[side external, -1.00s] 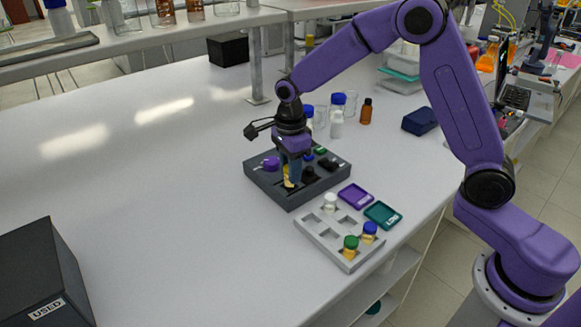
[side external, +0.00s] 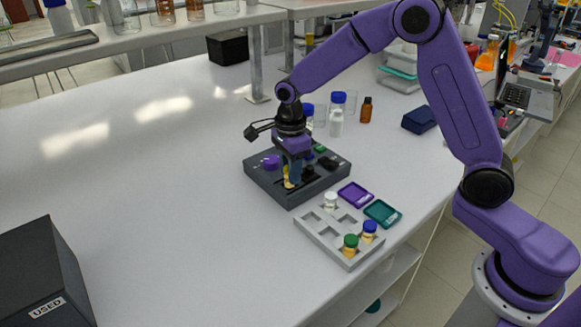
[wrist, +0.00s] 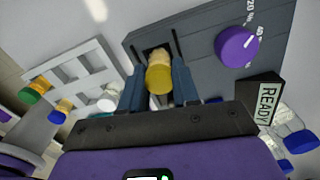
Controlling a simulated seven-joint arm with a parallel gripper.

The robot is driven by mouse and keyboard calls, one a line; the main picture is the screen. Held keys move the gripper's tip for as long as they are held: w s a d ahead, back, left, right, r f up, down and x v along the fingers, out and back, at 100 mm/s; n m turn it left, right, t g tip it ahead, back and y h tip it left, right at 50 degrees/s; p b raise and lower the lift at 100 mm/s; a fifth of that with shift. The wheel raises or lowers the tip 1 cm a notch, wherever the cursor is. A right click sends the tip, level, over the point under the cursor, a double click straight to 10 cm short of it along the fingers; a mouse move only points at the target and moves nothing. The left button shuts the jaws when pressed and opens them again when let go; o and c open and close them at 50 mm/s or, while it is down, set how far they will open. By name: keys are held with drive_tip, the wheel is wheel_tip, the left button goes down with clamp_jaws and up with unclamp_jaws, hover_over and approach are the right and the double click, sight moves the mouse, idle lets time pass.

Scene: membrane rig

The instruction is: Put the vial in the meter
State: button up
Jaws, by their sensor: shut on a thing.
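The meter (side external: 262,181) is a dark grey box with a purple knob, which also shows in the wrist view (wrist: 205,62). My gripper (side external: 291,183) is over the front part of the meter. In the wrist view, my gripper (wrist: 159,88) is shut on a yellow-capped vial (wrist: 159,76), one finger on each side of it. The vial is at a dark slot in the meter's top. The vial shows as a small yellow patch in the side view (side external: 287,178). Its lower end is hidden, so I cannot tell how deep it sits.
A grey rack (side external: 322,238) with white-, blue- and green-capped vials stands in front of the meter. Purple (side external: 355,195) and teal (side external: 383,213) trays lie beside it. Bottles (side external: 337,122) stand behind. A black box (side external: 40,275) is at front left; the bench between is clear.

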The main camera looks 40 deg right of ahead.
drive_tip(key=shift+f, duration=0.55)
idle(0.4)
drive_tip(key=o, duration=1.2)
drive_tip(key=shift+o, duration=0.2)
drive_tip(key=shift+r, duration=3)
